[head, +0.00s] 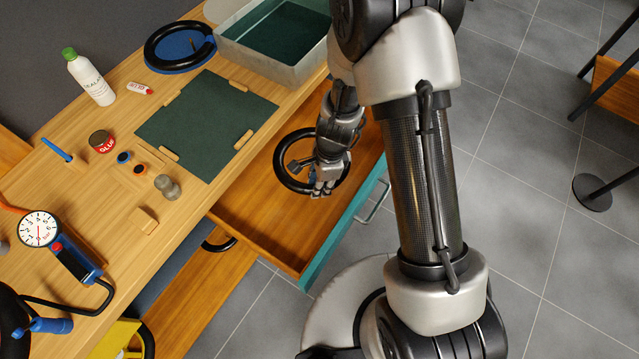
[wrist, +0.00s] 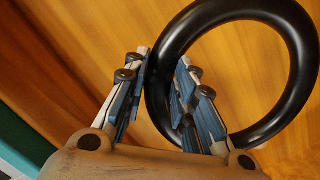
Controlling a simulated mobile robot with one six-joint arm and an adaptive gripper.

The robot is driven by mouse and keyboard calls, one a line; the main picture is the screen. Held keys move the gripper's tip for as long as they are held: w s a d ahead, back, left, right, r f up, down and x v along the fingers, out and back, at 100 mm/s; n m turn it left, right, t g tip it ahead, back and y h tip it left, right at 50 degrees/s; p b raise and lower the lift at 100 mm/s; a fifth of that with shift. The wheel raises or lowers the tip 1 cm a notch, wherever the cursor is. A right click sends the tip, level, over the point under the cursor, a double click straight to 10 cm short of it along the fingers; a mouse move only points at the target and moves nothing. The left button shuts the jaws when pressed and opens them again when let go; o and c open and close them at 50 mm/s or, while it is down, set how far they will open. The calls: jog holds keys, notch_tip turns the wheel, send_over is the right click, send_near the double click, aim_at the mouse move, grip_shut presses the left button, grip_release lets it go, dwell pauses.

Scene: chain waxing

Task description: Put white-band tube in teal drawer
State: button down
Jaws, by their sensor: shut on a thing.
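A black ring-shaped tube (head: 281,165) is inside the open drawer with the teal front (head: 343,226). No white band shows on the part I can see. My gripper (head: 322,189) reaches down into the drawer and is shut on the tube's near side. In the wrist view, my gripper (wrist: 163,72) has one finger on each side of the wall of the tube (wrist: 302,50), over the wooden drawer floor. The gripped stretch is partly hidden by the fingers. I cannot tell whether the tube touches the drawer floor.
Another black ring (head: 152,47) lies on a blue round plate beside a grey bin (head: 228,53) of teal liquid. A green mat (head: 205,122), white bottle (head: 90,79), red-labelled tin (head: 102,141) and pressure gauge (head: 40,229) are on the bench. The drawer's near end is clear.

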jog(key=shift+d+f, duration=0.1)
jog(key=shift+f, duration=0.1)
jog(key=shift+f, duration=0.15)
jog(key=c, duration=1.3)
grip_release()
jog(key=shift+c, duration=0.2)
